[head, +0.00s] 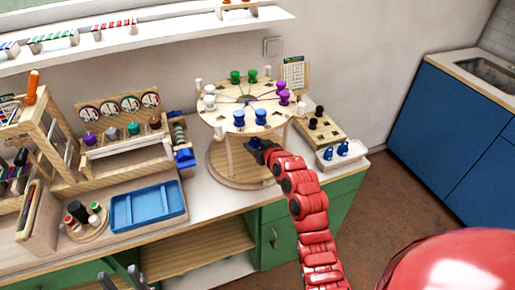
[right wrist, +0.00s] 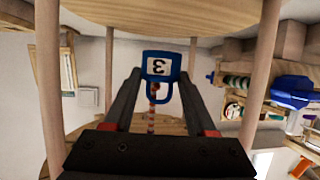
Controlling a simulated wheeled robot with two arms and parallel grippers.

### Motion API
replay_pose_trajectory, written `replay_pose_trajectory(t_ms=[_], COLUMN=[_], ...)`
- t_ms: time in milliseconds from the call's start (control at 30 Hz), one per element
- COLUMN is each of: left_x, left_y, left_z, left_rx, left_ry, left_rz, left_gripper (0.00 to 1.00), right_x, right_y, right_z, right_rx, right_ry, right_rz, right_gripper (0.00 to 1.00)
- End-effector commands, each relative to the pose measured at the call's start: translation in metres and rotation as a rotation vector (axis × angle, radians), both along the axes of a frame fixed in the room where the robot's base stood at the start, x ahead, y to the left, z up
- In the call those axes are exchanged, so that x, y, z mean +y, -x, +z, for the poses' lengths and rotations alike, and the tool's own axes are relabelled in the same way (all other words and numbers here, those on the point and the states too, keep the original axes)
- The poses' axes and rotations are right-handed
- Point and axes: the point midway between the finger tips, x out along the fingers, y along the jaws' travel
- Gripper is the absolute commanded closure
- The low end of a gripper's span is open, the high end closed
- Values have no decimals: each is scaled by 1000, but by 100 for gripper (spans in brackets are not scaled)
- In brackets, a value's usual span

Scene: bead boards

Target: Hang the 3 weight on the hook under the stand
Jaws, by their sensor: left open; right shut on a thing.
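The stand (head: 233,120) has a round wooden top with coloured knobs, posts and a round base. My right gripper (head: 258,146) reaches in under the top from the front right. In the right wrist view, which is upside down, my right gripper (right wrist: 156,86) is shut on the blue 3 weight (right wrist: 160,66), between the stand's base and top. A red-and-white cord (right wrist: 152,118) comes from the stand's top to near the weight's loop handle. The hook is too small to make out, and I cannot tell whether the loop touches it. My left gripper (head: 121,277) is open and empty at the lower left.
A white tray (head: 342,161) with two blue weights stands right of the stand, near a wooden board with black knobs (head: 325,130). A blue tray (head: 148,207) lies to the left. The stand's posts (right wrist: 265,70) flank my right gripper.

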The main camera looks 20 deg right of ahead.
Motion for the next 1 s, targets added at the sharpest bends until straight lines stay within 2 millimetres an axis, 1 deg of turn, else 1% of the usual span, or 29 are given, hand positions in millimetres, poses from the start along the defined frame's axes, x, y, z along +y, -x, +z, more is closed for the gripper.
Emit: replay_pose_trajectory(t_ms=[567,600,800,1000], left_x=[0,0,0,0], left_y=[0,0,0,0], left_z=[-7,-12,-23,-28], left_rx=[0,0,0,0], left_ry=[0,0,0,0], left_rz=[0,0,0,0], left_gripper=[50,50,50,50], right_x=[2,1,2,2], right_y=[-38,-40,-48,-50], right_z=[-2,-5,-8,-9], right_rx=[-1,-2,-3,-2], right_ry=[0,0,1,1], right_rz=[0,0,0,0], right_gripper=[100,100,100,100])
